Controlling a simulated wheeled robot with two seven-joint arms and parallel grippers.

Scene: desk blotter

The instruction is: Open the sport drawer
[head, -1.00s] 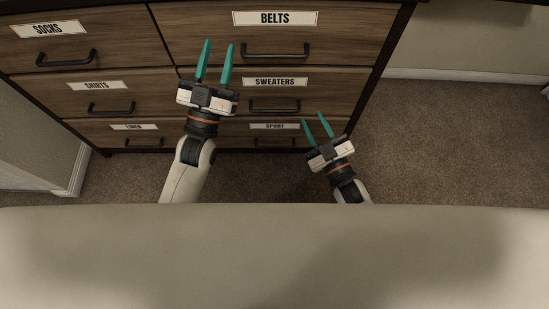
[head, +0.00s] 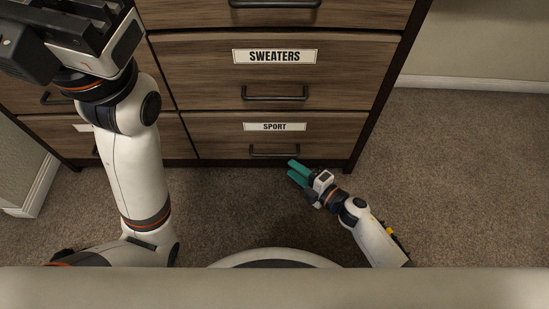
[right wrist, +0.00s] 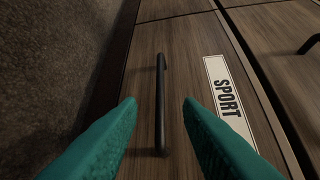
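The sport drawer (head: 343,128) is the bottom right drawer of the wooden dresser and looks closed. Its white SPORT label (head: 275,127) sits above a dark bar handle (head: 274,151). In the right wrist view the handle (right wrist: 160,105) lies between my two teal fingertips, which are spread apart. My right gripper (head: 292,172) is open and empty, low in front of the drawer near the handle's right end. My left gripper is at the top left in the head view; its dark body (head: 80,25) shows, but its fingertips are cut off.
The SWEATERS drawer (head: 350,75) with its handle (head: 275,92) is directly above. Another drawer's handle shows above that. The left column is partly hidden by my left arm. Carpet (head: 450,180) is clear to the right.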

